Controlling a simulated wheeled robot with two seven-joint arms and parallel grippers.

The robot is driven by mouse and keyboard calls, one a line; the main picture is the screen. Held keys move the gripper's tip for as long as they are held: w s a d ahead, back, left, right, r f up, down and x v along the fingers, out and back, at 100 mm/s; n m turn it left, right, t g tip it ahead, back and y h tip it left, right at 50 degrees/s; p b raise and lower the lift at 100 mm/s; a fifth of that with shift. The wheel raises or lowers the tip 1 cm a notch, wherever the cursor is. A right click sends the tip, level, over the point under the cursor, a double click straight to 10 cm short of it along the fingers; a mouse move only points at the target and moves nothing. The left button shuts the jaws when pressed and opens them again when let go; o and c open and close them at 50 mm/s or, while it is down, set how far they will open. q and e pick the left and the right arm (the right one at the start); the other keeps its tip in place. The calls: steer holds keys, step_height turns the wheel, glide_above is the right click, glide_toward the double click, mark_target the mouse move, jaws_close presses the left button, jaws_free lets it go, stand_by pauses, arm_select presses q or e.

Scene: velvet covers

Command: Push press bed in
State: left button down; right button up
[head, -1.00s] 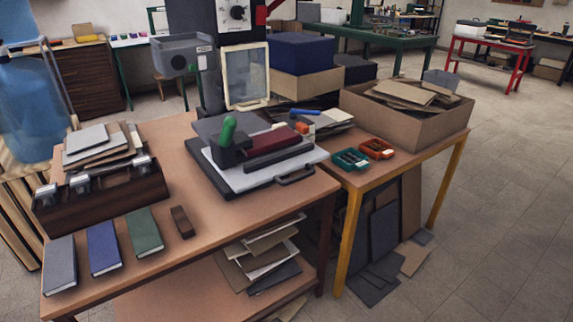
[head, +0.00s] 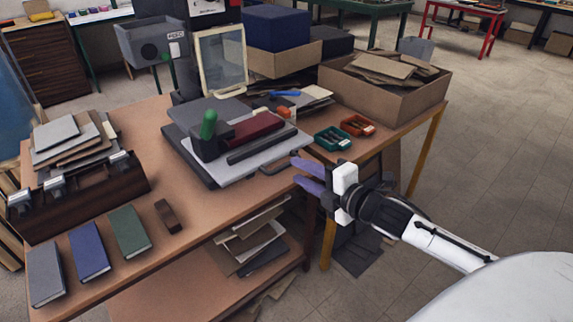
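The press bed (head: 219,178) is a dark flat slab sticking out from the press toward the front of the table. My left gripper is out of view.
A wooden holder with metal clips (head: 80,195) and several books (head: 88,252) occupy the table's left. Floor at right is clear.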

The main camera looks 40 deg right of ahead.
mark_target(286, 166)
steer(key=shift+x, duration=3.1)
steer(key=shift+s, duration=0.1)
steer(key=shift+c, duration=0.4)
steer(key=shift+a+f, duration=0.1)
jaws_close()
